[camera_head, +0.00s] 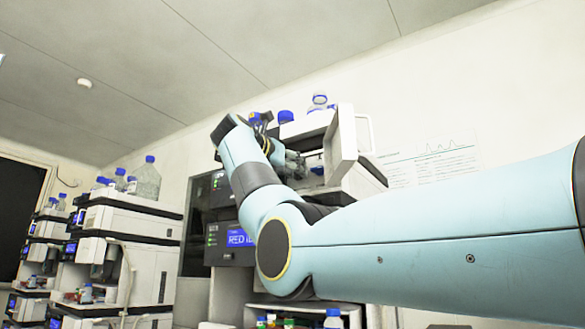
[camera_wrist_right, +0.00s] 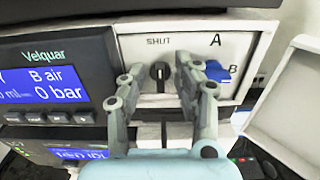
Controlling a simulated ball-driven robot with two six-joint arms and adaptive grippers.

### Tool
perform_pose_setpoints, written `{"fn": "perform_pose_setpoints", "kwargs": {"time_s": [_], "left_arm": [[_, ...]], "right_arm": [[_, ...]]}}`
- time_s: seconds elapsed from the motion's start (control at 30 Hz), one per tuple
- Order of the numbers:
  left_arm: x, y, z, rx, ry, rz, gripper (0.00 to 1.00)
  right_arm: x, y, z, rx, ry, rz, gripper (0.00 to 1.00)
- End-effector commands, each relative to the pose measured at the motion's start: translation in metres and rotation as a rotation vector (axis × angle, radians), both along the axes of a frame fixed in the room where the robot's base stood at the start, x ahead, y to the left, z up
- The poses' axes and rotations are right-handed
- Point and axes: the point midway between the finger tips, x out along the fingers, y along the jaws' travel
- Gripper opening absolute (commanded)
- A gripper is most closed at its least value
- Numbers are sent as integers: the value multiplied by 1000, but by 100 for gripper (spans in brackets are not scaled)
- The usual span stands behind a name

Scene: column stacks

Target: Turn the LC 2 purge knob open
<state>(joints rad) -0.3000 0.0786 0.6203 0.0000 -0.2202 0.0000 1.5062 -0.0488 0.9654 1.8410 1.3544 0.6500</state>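In the right wrist view a small black knob (camera_wrist_right: 160,72) sits on a white panel under the word SHUT, its light pointer line standing about upright. My right gripper (camera_wrist_right: 160,64) is open, with one finger on each side of the knob and a visible gap to it on both sides. In the head view my right gripper (camera_head: 296,164) reaches into the instrument beside its open white door (camera_head: 343,142), and the knob is hidden there. No LC 2 label is readable. My left gripper is in neither view.
A blue knob (camera_wrist_right: 215,71) sits by the letters A and B, close to the right finger. A display (camera_wrist_right: 55,82) reads Velquar, B air, 0 bar. Bottles with blue caps (camera_head: 285,117) stand on top. Another instrument stack (camera_head: 130,220) stands at left.

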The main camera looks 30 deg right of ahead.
Motion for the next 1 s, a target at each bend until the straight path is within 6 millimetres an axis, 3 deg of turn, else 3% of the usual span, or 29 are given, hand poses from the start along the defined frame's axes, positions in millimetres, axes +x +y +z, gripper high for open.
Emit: {"fn": "perform_pose_setpoints", "kwargs": {"time_s": [0.13, 0.37, 0.77, 1.0], "left_arm": [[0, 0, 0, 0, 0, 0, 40], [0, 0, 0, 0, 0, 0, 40], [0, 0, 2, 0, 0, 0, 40], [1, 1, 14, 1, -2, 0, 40]], "right_arm": [[0, 0, 0, 0, 0, 0, 30], [0, 0, 0, 0, 0, 0, 0], [0, 0, 0, -7, 16, 0, 0], [1, 1, 2, -46, 110, 0, 0]]}}
